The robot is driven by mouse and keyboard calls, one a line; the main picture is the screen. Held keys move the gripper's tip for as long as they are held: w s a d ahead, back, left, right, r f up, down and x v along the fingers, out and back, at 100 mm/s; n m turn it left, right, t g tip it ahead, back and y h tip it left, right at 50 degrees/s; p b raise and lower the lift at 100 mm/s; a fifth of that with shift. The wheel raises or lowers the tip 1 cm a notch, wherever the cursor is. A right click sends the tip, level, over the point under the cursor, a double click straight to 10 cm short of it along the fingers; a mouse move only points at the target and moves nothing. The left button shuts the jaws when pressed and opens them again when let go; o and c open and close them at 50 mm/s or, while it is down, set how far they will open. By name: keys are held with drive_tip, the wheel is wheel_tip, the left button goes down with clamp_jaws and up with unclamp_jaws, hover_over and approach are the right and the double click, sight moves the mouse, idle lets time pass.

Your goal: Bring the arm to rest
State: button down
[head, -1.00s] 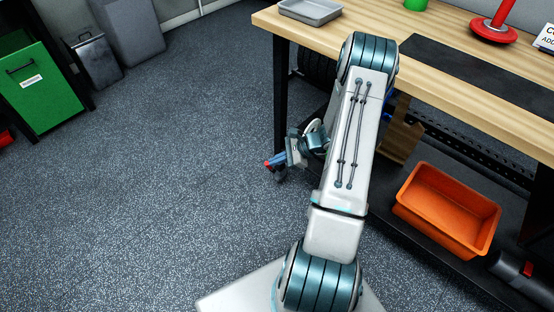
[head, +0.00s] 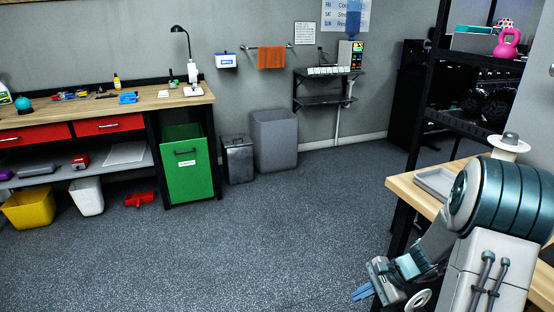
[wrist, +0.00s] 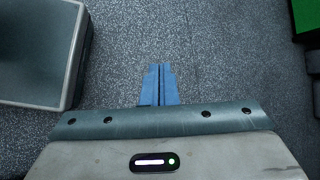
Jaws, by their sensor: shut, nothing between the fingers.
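My gripper (head: 362,292) shows low in the head view, right of centre, on my folded arm beside the near wooden table. Its blue fingers also show in the wrist view (wrist: 160,84), pressed together with nothing between them. They are over bare speckled floor and touch nothing that I can see. My arm fills the lower right of the head view and hides part of the table.
A wooden table (head: 404,184) with a grey tray (head: 436,182) stands close by my arm. A green bin (head: 188,170), a metal bin (head: 238,160) and a grey bin (head: 274,140) stand along the back wall. The floor (head: 250,250) between is clear.

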drive_tip(key=s+a+r+n+h+p, duration=0.2)
drive_tip(key=s+r+n+p, duration=0.2)
drive_tip(key=r, duration=0.6)
drive_tip(key=s+a+r+n+h+p, duration=0.3)
drive_tip(key=s+r+n+p, duration=0.2)
drive_tip(key=r, duration=0.6)
drive_tip(key=s+a+r+n+t+h+p, duration=0.1)
drive_tip(key=s+r+n+p, duration=0.3)
drive_tip(key=s+r, duration=0.4)
wheel_tip(320, 180, up, 3)
drive_tip(key=shift+a+r+n+h, duration=0.1)
drive_tip(key=shift+a+n+h, duration=0.3)
drive_tip(key=shift+a+h, duration=0.3)
drive_tip(key=shift+w, duration=0.1)
